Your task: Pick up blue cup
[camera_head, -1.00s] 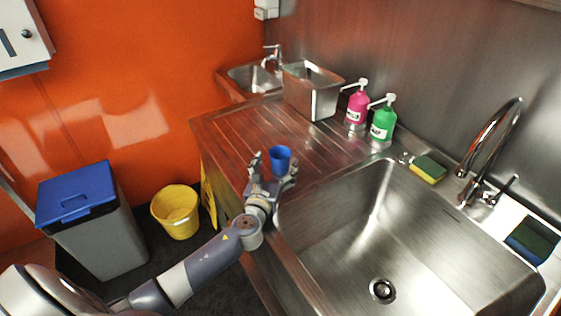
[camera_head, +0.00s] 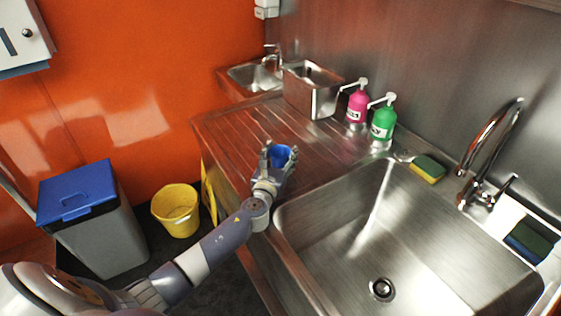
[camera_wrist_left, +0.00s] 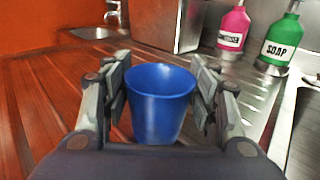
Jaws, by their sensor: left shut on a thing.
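The blue cup (camera_head: 281,155) stands upright on the ribbed metal drainboard (camera_head: 236,128), left of the large sink. My left gripper (camera_head: 279,158) is shut on it, with the fingers on its two sides. In the left wrist view the blue cup (camera_wrist_left: 160,103) sits between the finger pads of my left gripper (camera_wrist_left: 162,92), its open rim facing up. I cannot tell whether its base is clear of the drainboard. My right gripper is not in view.
A metal container (camera_head: 311,92), a pink bottle (camera_head: 356,106) and a green soap bottle (camera_head: 382,124) stand behind the cup. The large sink (camera_head: 335,235) with its tap (camera_head: 490,150) lies to the right. A yellow bucket (camera_head: 176,212) and a grey bin (camera_head: 98,235) stand at left.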

